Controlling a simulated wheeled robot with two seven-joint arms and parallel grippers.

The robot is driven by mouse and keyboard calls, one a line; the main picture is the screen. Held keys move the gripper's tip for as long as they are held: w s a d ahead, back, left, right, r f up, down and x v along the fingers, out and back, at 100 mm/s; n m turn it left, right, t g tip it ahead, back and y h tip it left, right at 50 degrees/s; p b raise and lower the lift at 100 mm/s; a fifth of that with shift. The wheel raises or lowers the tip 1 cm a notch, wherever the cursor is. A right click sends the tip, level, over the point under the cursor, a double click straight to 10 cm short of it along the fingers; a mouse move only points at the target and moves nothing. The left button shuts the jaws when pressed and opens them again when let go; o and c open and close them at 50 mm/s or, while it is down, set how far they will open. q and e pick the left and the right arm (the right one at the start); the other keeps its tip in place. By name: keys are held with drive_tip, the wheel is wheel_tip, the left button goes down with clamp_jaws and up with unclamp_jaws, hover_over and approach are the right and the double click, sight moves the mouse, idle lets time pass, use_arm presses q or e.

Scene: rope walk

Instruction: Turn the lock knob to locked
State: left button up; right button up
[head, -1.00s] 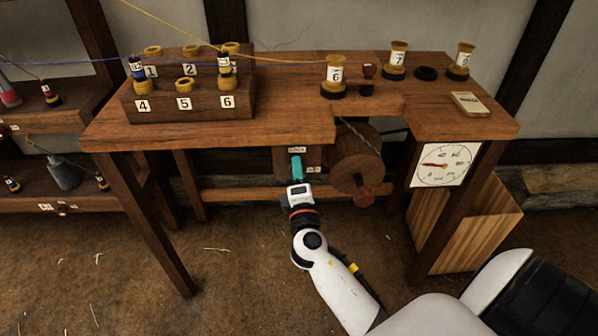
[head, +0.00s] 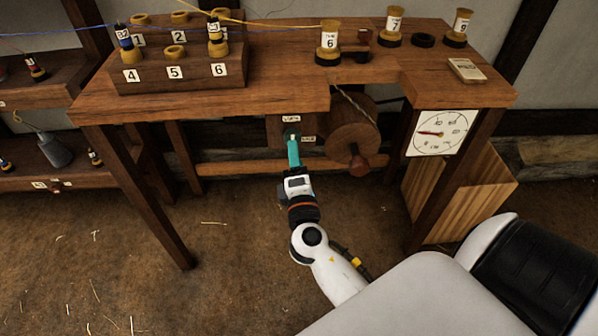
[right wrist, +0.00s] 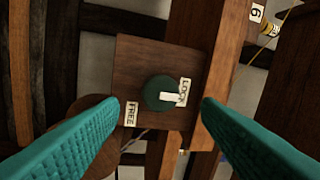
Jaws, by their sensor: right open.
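The lock knob (right wrist: 155,88) is a dark green disc with a white pointer on a square wooden plate (right wrist: 132,62). A LOCK label (right wrist: 184,91) and a FREE label (right wrist: 131,113) are on the plate. The pointer lies close to the LOCK label; its exact setting is hard to tell. My right gripper (right wrist: 162,104) is open and empty, its teal fingers either side of the knob and apparently short of it. In the head view my right gripper (head: 293,145) is before the plate, partly covering the knob. My left gripper is not in view.
The plate hangs under the wooden bench (head: 260,100), beside a wooden drum (head: 350,135) with a reddish knob (head: 360,162). A dial (head: 441,133) is to the right. Bobbins stand above, including number 6 (head: 329,42). The floor in front is clear.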

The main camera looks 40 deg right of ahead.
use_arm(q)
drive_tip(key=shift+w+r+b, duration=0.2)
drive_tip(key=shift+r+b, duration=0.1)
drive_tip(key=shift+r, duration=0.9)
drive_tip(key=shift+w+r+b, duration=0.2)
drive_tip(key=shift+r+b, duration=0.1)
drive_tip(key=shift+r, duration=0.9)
use_arm(e)
drive_tip(key=v, duration=0.6)
drive_tip(key=shift+s, duration=0.25)
drive_tip(key=shift+a+f, duration=0.1)
